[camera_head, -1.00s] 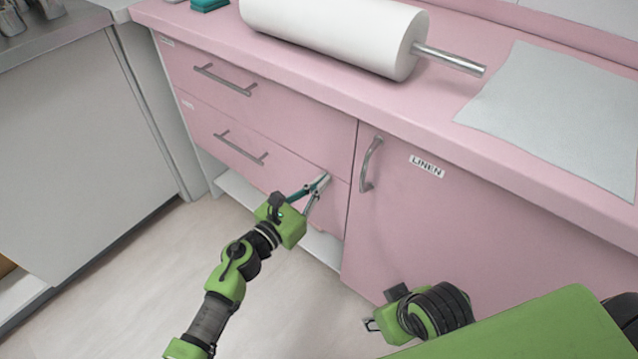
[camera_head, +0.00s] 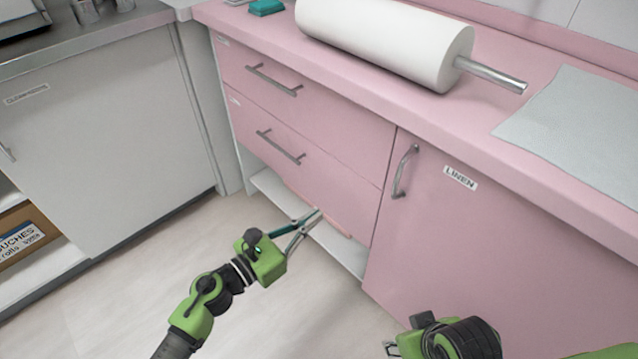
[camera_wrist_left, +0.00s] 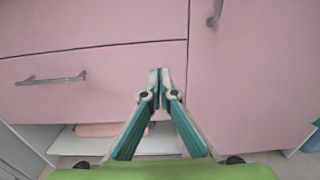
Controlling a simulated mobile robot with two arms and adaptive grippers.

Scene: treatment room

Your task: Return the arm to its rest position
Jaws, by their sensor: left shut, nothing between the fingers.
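My left arm comes in from the lower left in the head view. Its gripper (camera_head: 311,217) is shut and empty, in front of the lower drawer (camera_head: 300,180) near that drawer's bottom edge. In the left wrist view the left fingertips (camera_wrist_left: 160,73) meet, with the drawer front and the open shelf beyond them. Both drawers are closed. My right gripper (camera_head: 390,349) shows only in part at the bottom of the head view, and its finger state is unclear.
A pink counter holds a white paper roll (camera_head: 380,40) and a pale sheet (camera_head: 580,130). The linen cupboard door (camera_head: 480,240) is closed. An open low shelf (camera_head: 340,247) lies under the drawers. Open floor (camera_head: 120,310) is at the left. A box (camera_head: 25,240) sits in the left cabinet.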

